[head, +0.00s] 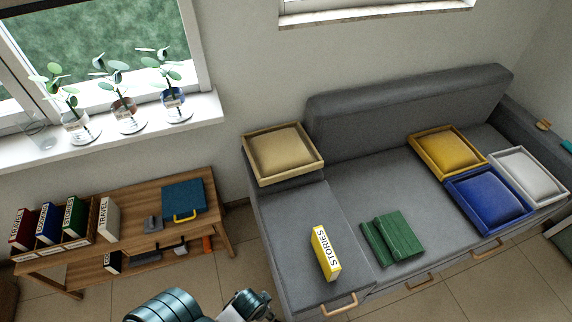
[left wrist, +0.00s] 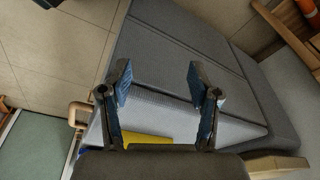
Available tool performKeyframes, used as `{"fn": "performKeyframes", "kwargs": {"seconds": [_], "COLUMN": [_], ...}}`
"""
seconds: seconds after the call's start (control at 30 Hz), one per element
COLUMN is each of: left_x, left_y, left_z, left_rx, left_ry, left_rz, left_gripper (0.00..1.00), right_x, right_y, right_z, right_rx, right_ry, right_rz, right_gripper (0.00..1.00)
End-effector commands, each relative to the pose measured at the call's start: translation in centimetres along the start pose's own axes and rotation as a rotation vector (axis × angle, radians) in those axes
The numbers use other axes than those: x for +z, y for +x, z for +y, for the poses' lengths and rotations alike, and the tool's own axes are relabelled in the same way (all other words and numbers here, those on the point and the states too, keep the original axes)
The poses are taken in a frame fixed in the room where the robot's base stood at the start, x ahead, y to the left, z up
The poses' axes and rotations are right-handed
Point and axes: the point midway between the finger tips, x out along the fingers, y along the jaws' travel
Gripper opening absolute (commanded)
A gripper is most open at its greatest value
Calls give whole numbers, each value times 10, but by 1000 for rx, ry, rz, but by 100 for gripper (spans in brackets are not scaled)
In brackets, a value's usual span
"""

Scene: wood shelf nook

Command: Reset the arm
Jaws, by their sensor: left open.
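My left arm comes in at the bottom of the head view, and my left gripper (head: 250,305) is partly cut off by the lower edge, in front of the grey sofa. In the left wrist view my left gripper (left wrist: 160,84) is open, its two fingers wide apart with nothing between them. A yellow book marked STORIES (head: 325,252) stands on the near left part of the sofa seat (head: 290,235), right of my gripper and apart from it. Something yellow (left wrist: 150,140) shows beyond the gripper base in the wrist view. My right gripper is not in view.
A folded green cloth (head: 392,237) lies on the seat. Tan (head: 283,130), yellow, blue and white framed cushions rest on the sofa. A wooden shelf (head: 140,250) at left holds several books and a blue case (head: 184,197). Plants stand on the windowsill. Tiled floor lies between shelf and sofa.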

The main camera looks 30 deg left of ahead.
Motion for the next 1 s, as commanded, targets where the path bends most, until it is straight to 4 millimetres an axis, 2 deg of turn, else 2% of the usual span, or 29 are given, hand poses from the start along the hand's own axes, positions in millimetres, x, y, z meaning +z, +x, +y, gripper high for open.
{"fn": "performKeyframes", "kwargs": {"seconds": [0.23, 0.37, 0.47, 0.63, 0.8, 1.0], "left_x": [0, 5, 16, 46, 67, 72], "left_y": [5, 37, 71, 119, 142, 148], "left_z": [0, 1, 2, 4, 5, 5], "left_rx": [-1, 0, 2, 3, 5, 5], "left_ry": [3, 6, 10, 16, 20, 20], "left_rz": [-2, -14, -23, -41, -50, -51], "left_gripper": [62, 62, 62, 62, 62, 62], "right_x": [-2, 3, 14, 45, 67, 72], "right_y": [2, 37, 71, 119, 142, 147], "right_z": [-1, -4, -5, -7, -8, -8], "right_rx": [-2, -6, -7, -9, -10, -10], "right_ry": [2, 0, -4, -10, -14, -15], "right_rz": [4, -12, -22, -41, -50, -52], "right_gripper": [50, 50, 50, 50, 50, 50]}}
